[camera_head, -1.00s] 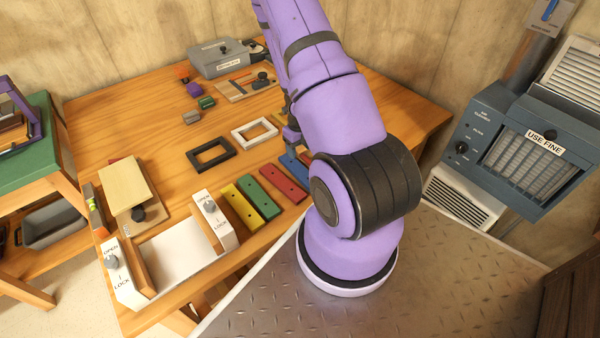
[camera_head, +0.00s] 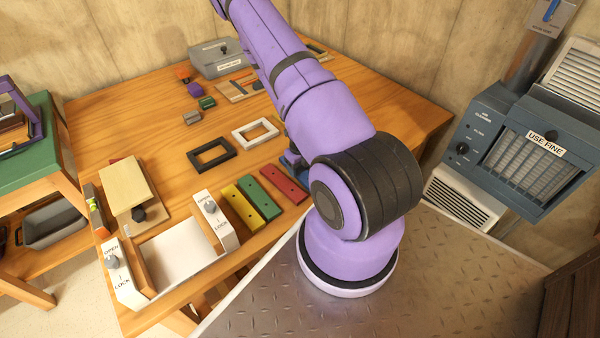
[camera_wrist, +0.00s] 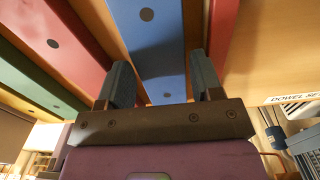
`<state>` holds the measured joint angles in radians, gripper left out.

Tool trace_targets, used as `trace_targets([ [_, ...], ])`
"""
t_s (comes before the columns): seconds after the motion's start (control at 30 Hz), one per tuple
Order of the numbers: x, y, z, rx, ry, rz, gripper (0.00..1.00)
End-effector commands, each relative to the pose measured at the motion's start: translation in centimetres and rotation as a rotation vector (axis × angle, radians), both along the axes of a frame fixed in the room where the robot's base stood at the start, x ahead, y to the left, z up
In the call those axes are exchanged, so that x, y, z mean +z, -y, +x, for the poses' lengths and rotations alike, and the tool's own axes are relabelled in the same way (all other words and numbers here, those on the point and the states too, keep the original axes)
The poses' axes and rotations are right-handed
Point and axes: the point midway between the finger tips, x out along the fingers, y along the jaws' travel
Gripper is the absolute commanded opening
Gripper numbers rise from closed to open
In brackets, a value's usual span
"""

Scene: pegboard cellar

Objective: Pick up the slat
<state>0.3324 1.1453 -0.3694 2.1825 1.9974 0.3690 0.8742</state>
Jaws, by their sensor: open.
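Several slats lie side by side on the wooden table: yellow (camera_head: 240,208), green (camera_head: 262,199) and red (camera_head: 284,183). My gripper (camera_wrist: 160,70) is open, with one finger toward each side of the blue slat. I cannot tell whether the fingers touch it. The red slat (camera_wrist: 62,42) shows left of it in the wrist view. The task does not name a colour.
A black frame (camera_head: 212,154) and a white frame (camera_head: 255,132) lie behind the slats. A white tray with lock knobs (camera_head: 180,250) is at the front left. A grey box (camera_head: 215,60) stands at the back. An unclear red piece (camera_wrist: 219,35) is right of the blue slat.

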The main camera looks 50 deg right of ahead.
Motion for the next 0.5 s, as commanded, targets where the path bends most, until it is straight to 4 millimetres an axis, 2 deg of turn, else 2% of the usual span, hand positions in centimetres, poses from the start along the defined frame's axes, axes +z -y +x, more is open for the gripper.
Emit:
trace_targets([
  [0.13,-1.01,0.02,0.03,0.001,0.0,0.0,0.6],
  [0.4,-1.14,0.02,0.04,0.0,0.002,0.0,0.6],
  [0.5,-1.13,0.02,0.04,0.0,0.001,0.0,0.37],
])
